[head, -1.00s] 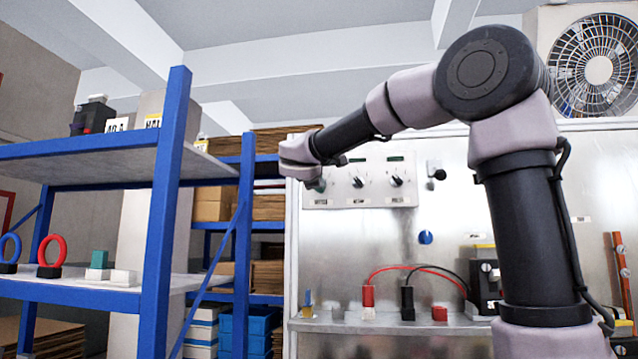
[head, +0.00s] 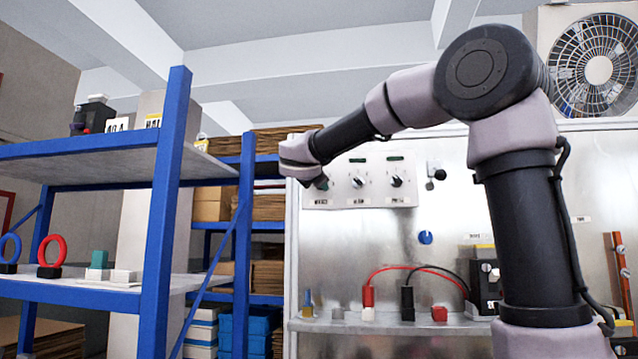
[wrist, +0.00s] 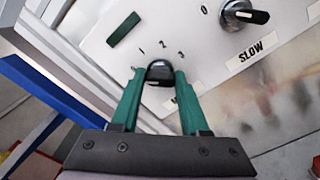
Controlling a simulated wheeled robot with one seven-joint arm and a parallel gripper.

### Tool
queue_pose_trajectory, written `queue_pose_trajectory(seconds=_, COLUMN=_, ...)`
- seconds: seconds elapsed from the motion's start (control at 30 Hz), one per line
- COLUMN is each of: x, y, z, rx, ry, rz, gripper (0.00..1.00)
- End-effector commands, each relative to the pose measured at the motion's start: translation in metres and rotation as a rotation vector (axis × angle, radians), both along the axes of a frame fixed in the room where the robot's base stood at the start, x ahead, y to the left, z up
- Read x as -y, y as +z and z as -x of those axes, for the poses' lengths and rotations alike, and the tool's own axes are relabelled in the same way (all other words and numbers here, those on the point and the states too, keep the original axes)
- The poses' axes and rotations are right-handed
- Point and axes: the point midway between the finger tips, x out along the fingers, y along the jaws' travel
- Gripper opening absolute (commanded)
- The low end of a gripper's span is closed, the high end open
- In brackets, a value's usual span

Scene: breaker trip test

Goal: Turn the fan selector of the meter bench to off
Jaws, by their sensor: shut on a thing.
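The meter bench's control panel (head: 340,195) carries a row of three black rotary knobs. My gripper (wrist: 158,78) has its green fingers shut on the leftmost knob (wrist: 160,70), one finger on each side. The numbers 1, 2 and 3 show in an arc above this knob. The label below it is mostly hidden by a finger, so I cannot read its name. The exact setting is unclear. In the head view my gripper (head: 321,183) is at the panel's left end and covers most of this knob. The fan (head: 598,70) is on the wall at upper right.
The middle knob (wrist: 243,14), labelled SLOW, is close to the right of my gripper. A right knob (head: 396,181) is farther along. Below are the bench ledge (head: 390,326) and red and black leads. Blue shelving (head: 165,200) stands at left.

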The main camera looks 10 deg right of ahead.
Motion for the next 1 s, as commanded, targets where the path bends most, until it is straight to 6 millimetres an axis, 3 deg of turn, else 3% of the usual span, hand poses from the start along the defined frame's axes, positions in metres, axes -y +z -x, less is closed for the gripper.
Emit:
queue_pose_trajectory(seconds=0.5, x=-0.0008, y=-0.0028, z=-0.0002, rx=-0.012, ry=0.001, rz=0.016, gripper=0.00)
queue_pose_trajectory(seconds=0.53, x=-0.0008, y=-0.0028, z=-0.0002, rx=-0.012, ry=0.001, rz=0.016, gripper=0.56)
queue_pose_trajectory(seconds=0.6, x=-0.0008, y=-0.0025, z=-0.0002, rx=-0.011, ry=0.000, rz=0.016, gripper=0.75)
queue_pose_trajectory(seconds=1.0, x=-0.0032, y=-0.0004, z=0.0071, rx=-0.007, ry=0.001, rz=0.016, gripper=0.75)
